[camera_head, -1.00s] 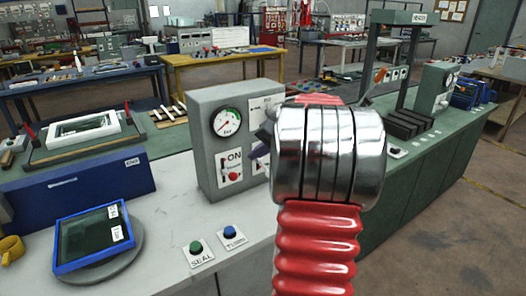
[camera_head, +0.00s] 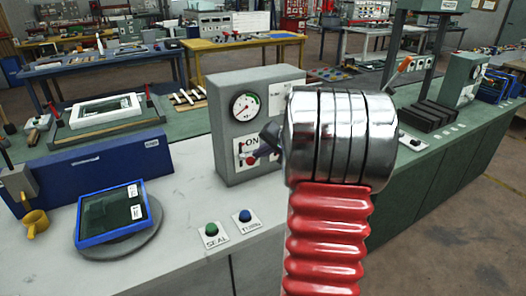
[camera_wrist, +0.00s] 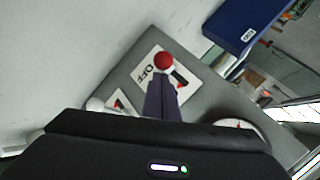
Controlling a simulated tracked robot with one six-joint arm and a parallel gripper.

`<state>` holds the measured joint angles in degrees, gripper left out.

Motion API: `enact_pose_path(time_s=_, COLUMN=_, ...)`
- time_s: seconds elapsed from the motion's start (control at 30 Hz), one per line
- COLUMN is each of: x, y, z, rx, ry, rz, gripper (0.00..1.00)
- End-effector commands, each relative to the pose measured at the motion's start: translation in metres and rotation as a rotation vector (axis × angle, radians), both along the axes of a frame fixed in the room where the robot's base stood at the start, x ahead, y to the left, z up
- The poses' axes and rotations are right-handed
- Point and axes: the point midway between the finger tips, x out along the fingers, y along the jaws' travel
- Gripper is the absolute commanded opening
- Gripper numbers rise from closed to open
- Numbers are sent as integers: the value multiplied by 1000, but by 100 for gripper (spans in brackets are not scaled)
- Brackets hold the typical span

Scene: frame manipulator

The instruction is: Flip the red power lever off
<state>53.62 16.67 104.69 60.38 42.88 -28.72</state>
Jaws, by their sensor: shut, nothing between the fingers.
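A grey control box (camera_head: 232,105) stands on the bench, with a gauge above a white ON plate (camera_head: 244,147). The red lever knob (camera_head: 252,160) shows low on that plate, partly behind my gripper. In the wrist view the red ball knob (camera_wrist: 164,61) stands by the plate's OFF label (camera_wrist: 157,75). My gripper (camera_wrist: 162,82) is shut and empty. Its purple fingers point at the knob, with their tips right beside it; I cannot tell whether they touch. In the head view my gripper (camera_head: 264,152) is in front of the box, its wrist hiding the box's right side.
A second plate with a white knob (camera_wrist: 95,103) sits beside the lever plate. Green (camera_head: 211,229) and blue (camera_head: 245,215) buttons lie on the bench before the box. A blue-framed tablet (camera_head: 112,212) rests on a round stand at left. The pale benchtop between is clear.

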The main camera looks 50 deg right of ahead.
Motion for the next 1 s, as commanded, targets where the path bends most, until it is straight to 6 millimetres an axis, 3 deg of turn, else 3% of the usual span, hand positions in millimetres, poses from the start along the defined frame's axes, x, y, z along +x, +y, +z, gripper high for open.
enact_pose_path(time_s=0.07, x=0, y=-12, z=-1, rx=0, ry=0, rz=-2, gripper=0)
enact_pose_path(time_s=0.23, x=1, y=0, z=0, rx=0, ry=0, rz=3, gripper=0)
enact_pose_path(time_s=1.0, x=-14, y=5, z=-33, rx=0, ry=1, rz=2, gripper=0)
